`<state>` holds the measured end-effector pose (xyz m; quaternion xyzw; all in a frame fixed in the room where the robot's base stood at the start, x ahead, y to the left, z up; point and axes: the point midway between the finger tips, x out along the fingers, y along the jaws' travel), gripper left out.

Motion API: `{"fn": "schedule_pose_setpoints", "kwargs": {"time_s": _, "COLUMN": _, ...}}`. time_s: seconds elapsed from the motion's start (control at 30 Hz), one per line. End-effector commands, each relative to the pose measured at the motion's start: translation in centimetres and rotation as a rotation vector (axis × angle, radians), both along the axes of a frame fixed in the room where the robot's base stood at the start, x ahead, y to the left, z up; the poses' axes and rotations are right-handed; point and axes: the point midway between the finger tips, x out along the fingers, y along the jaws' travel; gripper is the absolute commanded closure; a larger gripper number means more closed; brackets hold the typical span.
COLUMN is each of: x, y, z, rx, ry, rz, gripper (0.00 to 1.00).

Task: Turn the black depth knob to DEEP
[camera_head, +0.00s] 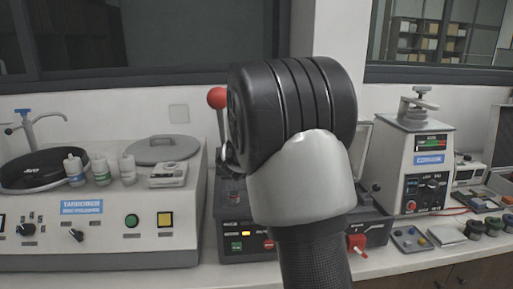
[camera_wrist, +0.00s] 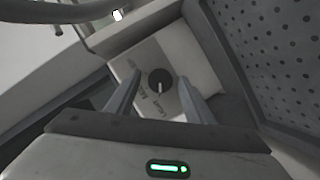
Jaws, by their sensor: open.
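The black depth knob (camera_wrist: 160,78) shows in the wrist view on a light panel, with a white pointer mark toward the bottom of the picture. Small dark lettering is printed below and left of it, too blurred to read surely. My gripper (camera_wrist: 158,84) is open, one finger to the left of the knob and one to the right. There are visible gaps beside the knob; I cannot tell how far the tips are above the panel. In the head view my arm hides the gripper and this knob.
In the head view, the mounting press (camera_head: 242,228) with a red-balled lever (camera_head: 217,97) stands behind my arm. A polisher (camera_head: 100,235) stands left and another machine (camera_head: 408,165) right. A dark dotted surface (camera_wrist: 270,60) lies right of the gripper in the wrist view.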

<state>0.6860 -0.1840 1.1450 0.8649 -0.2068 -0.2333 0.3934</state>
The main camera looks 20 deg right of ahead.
Motion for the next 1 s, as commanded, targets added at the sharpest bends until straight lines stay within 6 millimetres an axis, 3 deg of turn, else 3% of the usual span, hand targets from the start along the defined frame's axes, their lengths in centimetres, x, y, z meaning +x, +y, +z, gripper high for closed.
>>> {"fn": "schedule_pose_setpoints", "kwargs": {"time_s": 0.17, "x": 0.01, "y": 0.01, "z": 0.01, "rx": 0.000, "ry": 0.000, "rz": 0.000, "gripper": 0.52}}
{"fn": "schedule_pose_setpoints", "kwargs": {"time_s": 0.43, "x": -0.01, "y": 0.02, "z": 0.01, "rx": 0.000, "ry": 0.000, "rz": 0.000, "gripper": 0.93}}
{"fn": "schedule_pose_setpoints", "kwargs": {"time_s": 0.77, "x": -0.05, "y": -0.05, "z": 0.20, "rx": 0.048, "ry": -0.013, "rz": 0.001, "gripper": 0.93}}
{"fn": "schedule_pose_setpoints", "kwargs": {"time_s": 1.0, "x": -0.10, "y": -0.20, "z": 0.30, "rx": 0.195, "ry": -0.055, "rz": 0.000, "gripper": 0.93}}
